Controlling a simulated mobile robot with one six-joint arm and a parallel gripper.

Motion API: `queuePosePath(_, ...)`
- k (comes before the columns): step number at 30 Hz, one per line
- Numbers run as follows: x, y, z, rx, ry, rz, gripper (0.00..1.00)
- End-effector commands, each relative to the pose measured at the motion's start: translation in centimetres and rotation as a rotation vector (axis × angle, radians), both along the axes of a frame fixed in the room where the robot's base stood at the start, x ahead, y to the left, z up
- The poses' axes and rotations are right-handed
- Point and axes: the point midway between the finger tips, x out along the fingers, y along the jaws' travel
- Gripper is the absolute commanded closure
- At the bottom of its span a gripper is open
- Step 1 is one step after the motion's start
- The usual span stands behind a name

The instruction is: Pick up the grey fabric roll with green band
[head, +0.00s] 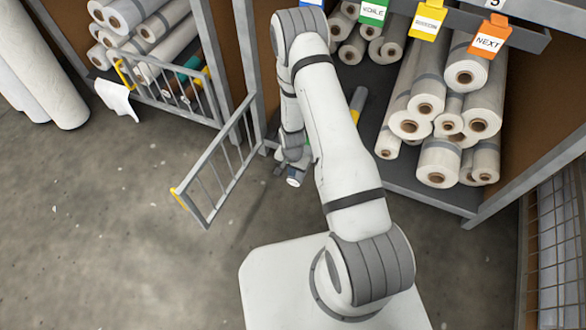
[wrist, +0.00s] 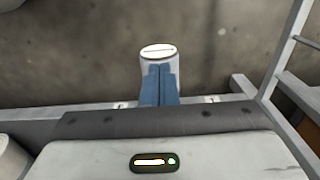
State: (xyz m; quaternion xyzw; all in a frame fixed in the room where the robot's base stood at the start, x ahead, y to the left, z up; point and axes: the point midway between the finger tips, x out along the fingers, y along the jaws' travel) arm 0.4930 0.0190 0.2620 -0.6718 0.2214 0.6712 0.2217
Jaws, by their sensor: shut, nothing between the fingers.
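My gripper (wrist: 160,70) shows in the wrist view with its two blue fingers together and nothing between them. A pale cylindrical piece with a white end (wrist: 158,50) shows just beyond the fingertips; I cannot tell what it is. In the head view my gripper is low, in front of the middle rack, and partly hidden by my own arm. I cannot clearly make out the grey roll with a green band. A trace of green shows at the edge of my arm, too small to tell. A dark roll with a yellow band (head: 357,100) lies partly behind my arm.
The middle rack (head: 445,196) holds several pale rolls on the right, under coloured tags. A grey barred gate (head: 222,165) stands open left of my gripper. A left rack (head: 175,110) holds more rolls. A mesh cage (head: 555,250) stands at right. Floor at lower left is clear.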

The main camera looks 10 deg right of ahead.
Motion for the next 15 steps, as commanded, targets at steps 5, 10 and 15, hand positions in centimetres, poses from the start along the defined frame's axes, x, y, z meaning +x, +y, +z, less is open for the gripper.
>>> queuePosePath(5, -0.1, 0.0, -4.6, 0.000, 0.003, 0.000, 1.00)
queuePosePath(10, -0.1, 0.0, -8.0, 0.000, 0.002, 0.000, 1.00)
queuePosePath(15, 2.2, -1.5, -7.6, 0.000, -0.004, 0.000, 1.00)
